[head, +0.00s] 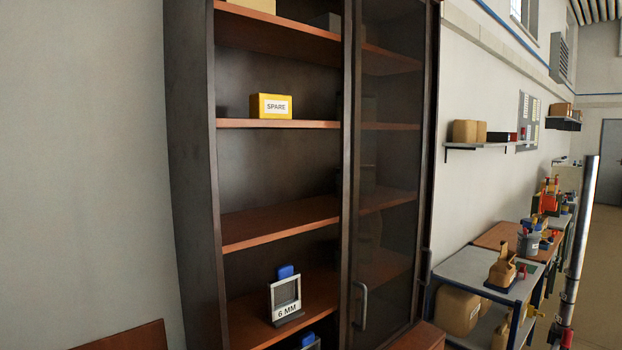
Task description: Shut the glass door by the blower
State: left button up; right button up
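A tall dark cabinet (190,170) with brown shelves stands against the wall. A dark-framed glass door (395,150) covers its right half, and the shelves show dimly through the glass. A pale upright handle (361,306) sits low on the door's left side. A second, darker handle (426,268) shows at the right edge. The cabinet's left half is uncovered and its shelves are in plain view. I cannot make out a blower for certain. Neither of my grippers is in view.
A yellow SPARE box (271,106) and a grey 6 MM frame (286,298) stand on the open shelves. To the right are a workbench (478,270) with tools, a wall shelf (488,146) with boxes, and a tall grey pole (582,235). Floor shows at far right.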

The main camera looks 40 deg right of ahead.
aim_at(347, 6)
jog(key=z, duration=1.7)
